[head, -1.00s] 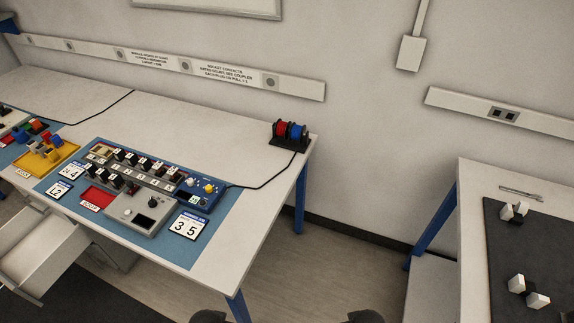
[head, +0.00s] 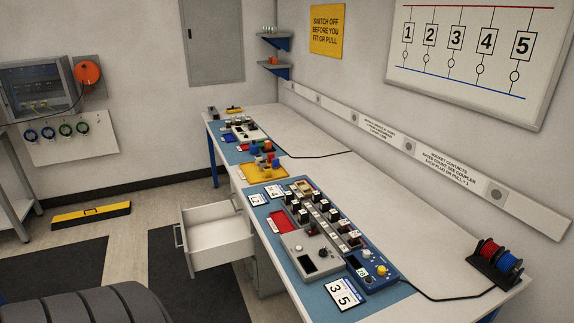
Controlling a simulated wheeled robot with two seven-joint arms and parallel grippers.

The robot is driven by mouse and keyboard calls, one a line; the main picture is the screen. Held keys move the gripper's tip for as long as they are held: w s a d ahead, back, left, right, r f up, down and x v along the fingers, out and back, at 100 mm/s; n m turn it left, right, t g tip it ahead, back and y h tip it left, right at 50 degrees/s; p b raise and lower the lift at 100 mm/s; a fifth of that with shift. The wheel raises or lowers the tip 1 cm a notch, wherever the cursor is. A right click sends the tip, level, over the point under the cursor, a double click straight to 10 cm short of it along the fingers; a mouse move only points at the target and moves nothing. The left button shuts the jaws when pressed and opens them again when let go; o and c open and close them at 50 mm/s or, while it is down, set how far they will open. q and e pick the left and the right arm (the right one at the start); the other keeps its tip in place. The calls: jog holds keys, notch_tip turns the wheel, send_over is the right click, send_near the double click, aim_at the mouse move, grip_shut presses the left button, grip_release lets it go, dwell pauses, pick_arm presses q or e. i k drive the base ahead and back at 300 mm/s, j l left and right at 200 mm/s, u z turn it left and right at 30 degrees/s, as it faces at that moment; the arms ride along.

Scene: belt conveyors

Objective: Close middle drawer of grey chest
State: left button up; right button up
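A pale grey drawer (head: 222,237) stands pulled out from under the long workbench, towards the left. Its inside looks empty, and its front panel with a handle (head: 183,248) faces left. A little of the grey chest body (head: 268,284) shows below and behind the drawer. Most of the chest is hidden under the bench top, so I cannot tell from this view which level the open drawer is. Neither of my grippers is in view.
The workbench (head: 430,257) carries plug modules, a yellow tray (head: 262,171) and cable spools (head: 497,262). Dark mats (head: 200,290) lie on the floor left of the drawer. A yellow-and-black bar (head: 91,214) lies farther back. Floor beside the drawer front is clear.

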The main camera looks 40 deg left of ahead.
aim_at(213, 234)
jog(key=u, duration=1.2)
jog(key=j+u, duration=0.2)
jog(key=j, duration=0.4)
jog(key=j+u, duration=0.15)
jog(key=j, duration=0.45)
jog(key=i+j+u, duration=0.2)
jog(key=j, duration=0.4)
jog(key=k, duration=0.05)
